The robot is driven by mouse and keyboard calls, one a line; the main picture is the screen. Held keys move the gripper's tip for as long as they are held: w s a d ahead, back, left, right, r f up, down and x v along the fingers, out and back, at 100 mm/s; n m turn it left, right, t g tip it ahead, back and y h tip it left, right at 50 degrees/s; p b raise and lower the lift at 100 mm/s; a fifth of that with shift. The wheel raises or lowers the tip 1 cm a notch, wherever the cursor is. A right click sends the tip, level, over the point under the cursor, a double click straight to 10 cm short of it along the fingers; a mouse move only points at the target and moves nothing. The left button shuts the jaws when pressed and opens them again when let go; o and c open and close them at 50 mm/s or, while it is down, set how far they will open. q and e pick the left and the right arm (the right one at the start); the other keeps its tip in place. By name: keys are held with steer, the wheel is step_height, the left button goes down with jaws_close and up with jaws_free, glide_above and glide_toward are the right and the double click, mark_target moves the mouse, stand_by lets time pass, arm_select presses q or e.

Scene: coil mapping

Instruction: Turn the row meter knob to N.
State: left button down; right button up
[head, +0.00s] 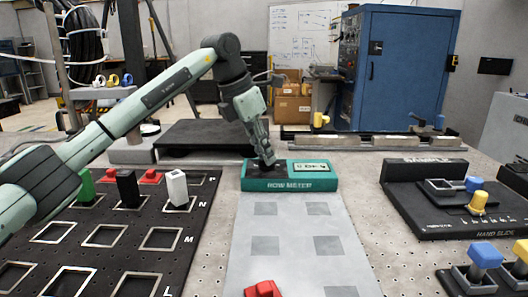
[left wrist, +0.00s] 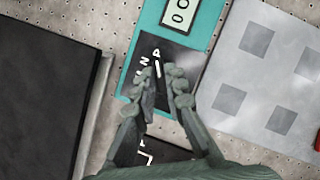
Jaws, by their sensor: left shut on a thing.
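The row meter (head: 290,184) is a teal box at the table's middle, with a display window (head: 311,167) on its right. It also shows in the left wrist view (left wrist: 150,28). My left gripper (head: 267,162) comes down onto the dark dial plate at the box's left end. In the left wrist view its fingertips (left wrist: 160,72) are shut on the knob, which they mostly hide. A short white line shows between the fingertips, close to a letter that looks like P. My right gripper is not in view.
A grey sheet with darker squares (head: 266,245) lies in front of the meter, with a red block (head: 263,289) on it. A black lettered board (head: 177,239) with square frames and blocks is left.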

arm_select(q)
steer(key=shift+n+t+y+b, duration=0.3)
steer(key=shift+n+b, duration=0.1)
steer(key=shift+n, duration=0.8)
steer(key=n+t+y+b, duration=0.1)
steer(key=n, duration=0.2)
steer(key=shift+s+d+n, duration=0.1)
steer(key=shift+d+n, duration=0.05)
steer(key=shift+n, duration=0.15)
steer(key=shift+n+y, duration=0.3)
steer(key=shift+n, duration=0.5)
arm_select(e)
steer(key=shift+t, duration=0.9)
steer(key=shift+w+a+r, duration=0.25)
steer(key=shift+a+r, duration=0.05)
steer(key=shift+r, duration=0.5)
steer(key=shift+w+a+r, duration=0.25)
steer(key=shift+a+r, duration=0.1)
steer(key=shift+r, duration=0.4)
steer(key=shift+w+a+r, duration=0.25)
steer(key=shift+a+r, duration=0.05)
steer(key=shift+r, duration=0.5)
arm_select(q)
steer(key=c, duration=1.6)
jaws_free()
steer(key=shift+r, duration=0.15)
steer(key=v, duration=1.2)
steer(key=shift+s, duration=0.15)
